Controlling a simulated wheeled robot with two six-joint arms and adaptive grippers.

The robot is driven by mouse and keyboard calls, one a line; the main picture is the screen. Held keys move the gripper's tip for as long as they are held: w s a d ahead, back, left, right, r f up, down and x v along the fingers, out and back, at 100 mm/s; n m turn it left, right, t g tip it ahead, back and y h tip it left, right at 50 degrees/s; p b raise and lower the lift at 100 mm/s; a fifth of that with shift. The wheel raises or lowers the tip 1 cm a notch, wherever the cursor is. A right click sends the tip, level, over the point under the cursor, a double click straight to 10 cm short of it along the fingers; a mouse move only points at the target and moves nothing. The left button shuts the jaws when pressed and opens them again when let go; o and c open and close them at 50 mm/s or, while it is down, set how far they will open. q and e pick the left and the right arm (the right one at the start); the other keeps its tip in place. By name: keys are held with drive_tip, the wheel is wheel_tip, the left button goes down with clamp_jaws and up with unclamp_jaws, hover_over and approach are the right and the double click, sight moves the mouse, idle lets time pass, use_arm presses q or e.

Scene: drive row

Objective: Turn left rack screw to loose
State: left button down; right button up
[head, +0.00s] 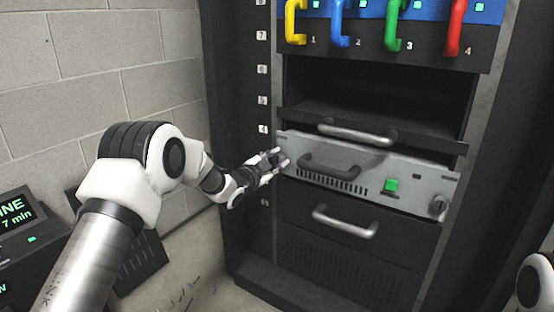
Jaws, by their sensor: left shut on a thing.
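A silver rack unit (330,178) sits in the dark rack, with a dark handle, a vent grille and a green lit square on its face. My left gripper (281,159) is at the left end of this unit's front. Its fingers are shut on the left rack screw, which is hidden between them. I cannot tell from this view how far the screw is turned. A matching right screw knob (438,206) shows at the unit's right end. My right gripper is not in view; only a piece of my right arm shows at the lower right edge.
Above are an open dark bay and a drawer handle (357,132). Yellow, blue, green and red handles (455,28) line the top. A lower drawer handle (345,222) is below the unit. A screen (15,213) stands at the left by the block wall.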

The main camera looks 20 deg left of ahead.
use_arm(q)
drive_tip(key=shift+r+n+p, duration=0.2)
drive_tip(key=shift+n+p, duration=0.2)
drive_tip(key=shift+p, duration=0.25)
drive_tip(key=n+p, duration=0.5)
drive_tip(key=p, duration=0.1)
drive_tip(key=shift+n+p, duration=0.3)
drive_tip(key=shift+n, duration=0.1)
drive_tip(key=n+p, duration=0.3)
drive_tip(key=n, duration=0.1)
drive_tip(key=shift+n, duration=0.3)
drive_tip(key=n+p, duration=0.1)
drive_tip(key=n, duration=0.1)
drive_tip(key=shift+n, duration=0.4)
drive_tip(key=n+p, duration=0.1)
drive_tip(key=n, duration=0.2)
drive_tip(key=shift+f+n+t+p, duration=0.1)
drive_tip(key=shift+n+t+p, duration=0.2)
drive_tip(key=shift+n, duration=0.1)
drive_tip(key=n, duration=0.3)
drive_tip(key=shift+n+y+p, duration=0.3)
drive_tip(key=shift+y+p, duration=0.1)
drive_tip(key=shift+a+f+n+p, duration=0.1)
drive_tip(key=shift+n+p, duration=0.2)
drive_tip(key=shift+n, duration=1.2)
